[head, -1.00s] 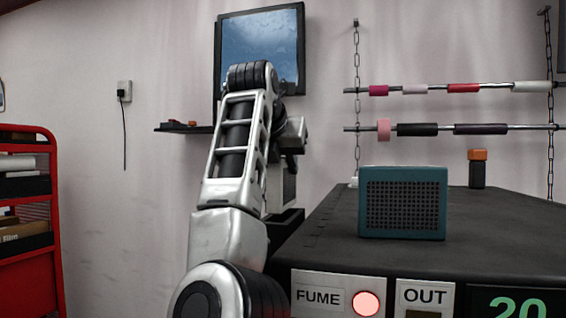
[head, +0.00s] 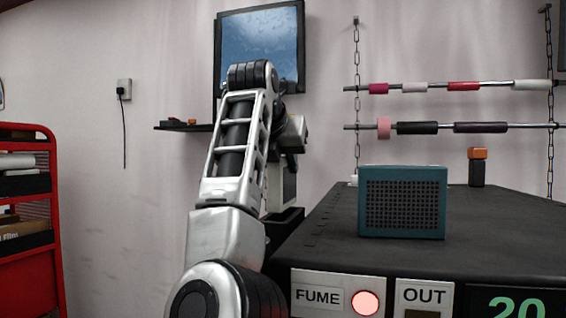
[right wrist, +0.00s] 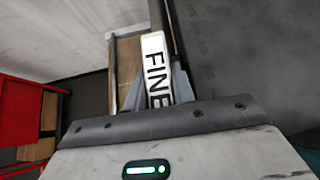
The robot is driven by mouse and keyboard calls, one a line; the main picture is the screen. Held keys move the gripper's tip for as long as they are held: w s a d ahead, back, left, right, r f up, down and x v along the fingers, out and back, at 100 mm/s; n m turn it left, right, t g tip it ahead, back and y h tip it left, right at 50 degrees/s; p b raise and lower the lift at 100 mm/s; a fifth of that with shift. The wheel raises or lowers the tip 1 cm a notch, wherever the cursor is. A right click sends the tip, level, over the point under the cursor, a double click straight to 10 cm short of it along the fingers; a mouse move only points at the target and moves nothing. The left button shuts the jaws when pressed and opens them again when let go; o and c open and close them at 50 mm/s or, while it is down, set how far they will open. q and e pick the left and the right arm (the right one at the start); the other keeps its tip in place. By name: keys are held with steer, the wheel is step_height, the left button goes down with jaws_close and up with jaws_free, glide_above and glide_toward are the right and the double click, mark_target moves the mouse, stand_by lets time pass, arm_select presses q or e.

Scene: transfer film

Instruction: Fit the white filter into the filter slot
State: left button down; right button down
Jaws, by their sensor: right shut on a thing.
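In the right wrist view, a white filter (right wrist: 154,68) with the black letters "FINE" stands between the fingers of my right gripper (right wrist: 157,88), which is shut on it. Its far end lies beside a brown, dark-edged opening (right wrist: 126,62) that may be the filter slot. I cannot tell how far the filter is inside it. In the head view my right arm hides most of the gripper and the filter. A pale panel (head: 283,186) shows below the wrist, beside the black machine (head: 480,220); I cannot tell if it is the filter. My left gripper is out of view.
A teal speaker-like box (head: 403,203) and a small orange-topped bottle (head: 477,168) stand on the machine. A red cart (head: 45,270) is at the left.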

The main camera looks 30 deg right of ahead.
mark_target(283, 194)
steer(key=shift+f+b, duration=0.4)
steer(key=shift+f, duration=0.35)
stand_by(0.4)
steer(key=shift+f+b, duration=0.55)
steer(key=shift+f, duration=0.2)
steer(key=shift+f+b, duration=1.1)
steer(key=shift+f, duration=0.5)
steer(key=c, duration=1.1)
jaws_free()
